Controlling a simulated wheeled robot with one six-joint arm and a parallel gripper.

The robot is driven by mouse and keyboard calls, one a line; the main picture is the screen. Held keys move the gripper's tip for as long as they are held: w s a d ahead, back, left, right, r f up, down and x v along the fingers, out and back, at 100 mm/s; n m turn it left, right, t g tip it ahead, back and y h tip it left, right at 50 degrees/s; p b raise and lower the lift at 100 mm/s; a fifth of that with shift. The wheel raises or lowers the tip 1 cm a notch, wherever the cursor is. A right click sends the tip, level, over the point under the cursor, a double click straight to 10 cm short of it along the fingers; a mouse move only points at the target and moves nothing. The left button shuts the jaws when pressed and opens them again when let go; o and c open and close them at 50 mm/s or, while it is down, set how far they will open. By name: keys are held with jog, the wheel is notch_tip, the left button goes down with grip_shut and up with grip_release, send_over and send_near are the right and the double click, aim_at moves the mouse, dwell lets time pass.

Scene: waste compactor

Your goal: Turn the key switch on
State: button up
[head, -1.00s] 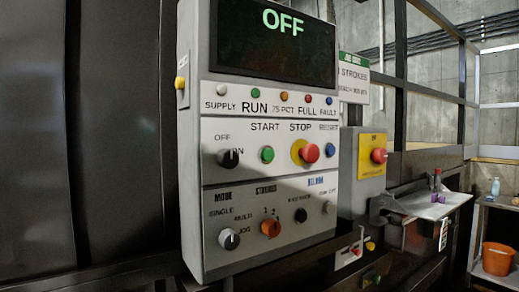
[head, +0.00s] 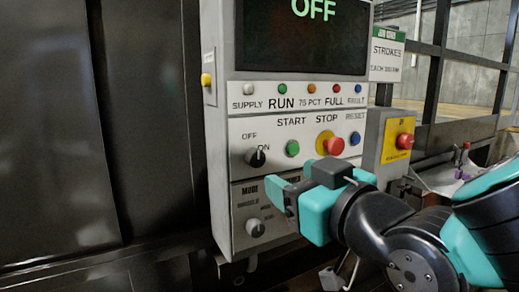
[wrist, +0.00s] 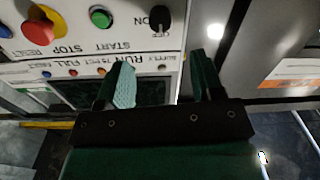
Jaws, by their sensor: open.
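The key switch is a black round knob (head: 255,157) labelled OFF and ON, at the left of the control panel's middle row. It also shows at the top of the wrist view (wrist: 160,17), upside down. The display (head: 302,36) at the top of the panel reads OFF. My gripper (head: 282,197) is in front of the lower panel, below and right of the switch, open and empty. In the wrist view its two fingers (wrist: 163,80) are apart, with the switch beyond them and no contact visible.
Right of the switch are a green START button (head: 292,148), a red STOP mushroom button (head: 334,145) and a blue RESET button (head: 354,138). The mode knob (head: 255,228) sits below. My arm hides much of the lower row.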

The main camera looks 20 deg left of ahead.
aim_at(258, 160)
jog(key=p+x, duration=0.4)
jog(key=x, duration=0.7)
jog(key=c, duration=0.9)
